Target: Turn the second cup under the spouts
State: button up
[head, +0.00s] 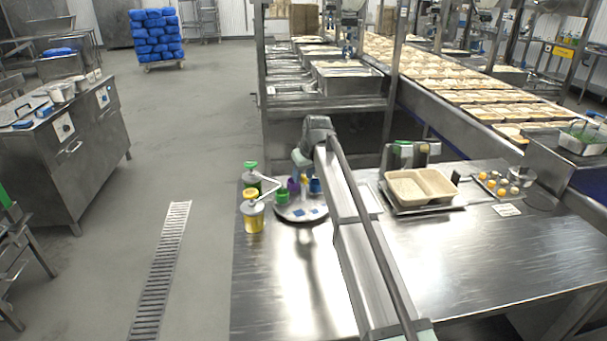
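Several small coloured cups stand around a round dark turntable (301,217): a green cup (282,196), a purple cup (293,185) and a blue cup (315,186). Which one counts as the second cup I cannot tell. Two pump dispensers stand at its left, a green-topped one (251,178) behind and a yellow one (254,217) in front. A pale spout (268,190) reaches from them toward the turntable's left side. My gripper (304,176) is above the back of the turntable, close to the cups. Its fingers are too small and partly hidden to read.
A beige two-compartment food tray (422,187) sits on a stand to the right, with a board of small round items (497,188) beyond. The steel table (470,260) is clear in front. A conveyor of filled trays (470,85) runs behind.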

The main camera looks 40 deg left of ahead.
grip_shut()
dwell(0.6)
